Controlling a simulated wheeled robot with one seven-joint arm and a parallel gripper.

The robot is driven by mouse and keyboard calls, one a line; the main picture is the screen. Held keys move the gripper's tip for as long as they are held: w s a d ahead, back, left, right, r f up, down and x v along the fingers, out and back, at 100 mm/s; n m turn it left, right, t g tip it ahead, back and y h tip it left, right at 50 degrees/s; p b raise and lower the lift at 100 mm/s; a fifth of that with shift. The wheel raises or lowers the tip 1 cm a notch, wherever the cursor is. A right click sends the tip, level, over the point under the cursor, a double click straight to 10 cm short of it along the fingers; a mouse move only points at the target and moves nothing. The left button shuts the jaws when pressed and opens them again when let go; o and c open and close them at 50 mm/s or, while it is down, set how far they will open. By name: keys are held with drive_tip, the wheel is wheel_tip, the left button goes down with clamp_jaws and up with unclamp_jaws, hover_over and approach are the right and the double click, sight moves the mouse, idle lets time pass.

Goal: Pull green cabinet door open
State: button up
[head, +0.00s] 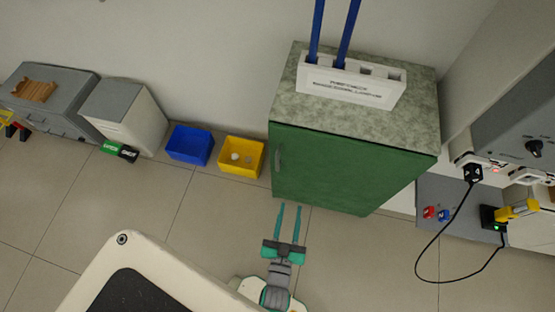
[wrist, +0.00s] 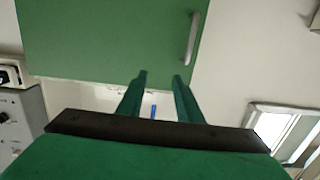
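The green cabinet door (head: 340,172) is the front of a cabinet with a speckled grey top (head: 290,105), and it looks shut. Its handle (head: 279,157) is a grey vertical bar near the door's left edge. In the wrist view the green door (wrist: 110,40) fills the upper middle, with the handle (wrist: 191,37) near its right edge. My gripper (head: 288,206) is in front of the door's lower left part, apart from the handle. In the wrist view my gripper (wrist: 161,76) has its two green fingers spread with nothing between them.
A white holder (head: 350,85) with blue rods (head: 317,30) stands on the cabinet. A yellow bin (head: 241,156) and a blue bin (head: 189,145) sit left of the cabinet. A grey bench (head: 460,205) with a black cable (head: 440,235) is at right.

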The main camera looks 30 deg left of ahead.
sight(277, 162)
drive_tip(key=w+a+f, duration=0.1)
drive_tip(key=w+a, duration=0.3)
drive_tip(key=w, duration=0.1)
drive_tip(key=w+a+f+n+y, duration=0.1)
drive_tip(key=w+a, duration=0.4)
drive_tip(key=w, duration=0.1)
drive_tip(key=w+a+f+y, duration=0.1)
drive_tip(key=w+a+f, duration=0.1)
drive_tip(key=w+a, duration=0.2)
drive_tip(key=shift+w+a+n, duration=0.3)
drive_tip(key=shift+w+a, duration=0.05)
drive_tip(key=shift+w, duration=0.3)
clamp_jaws()
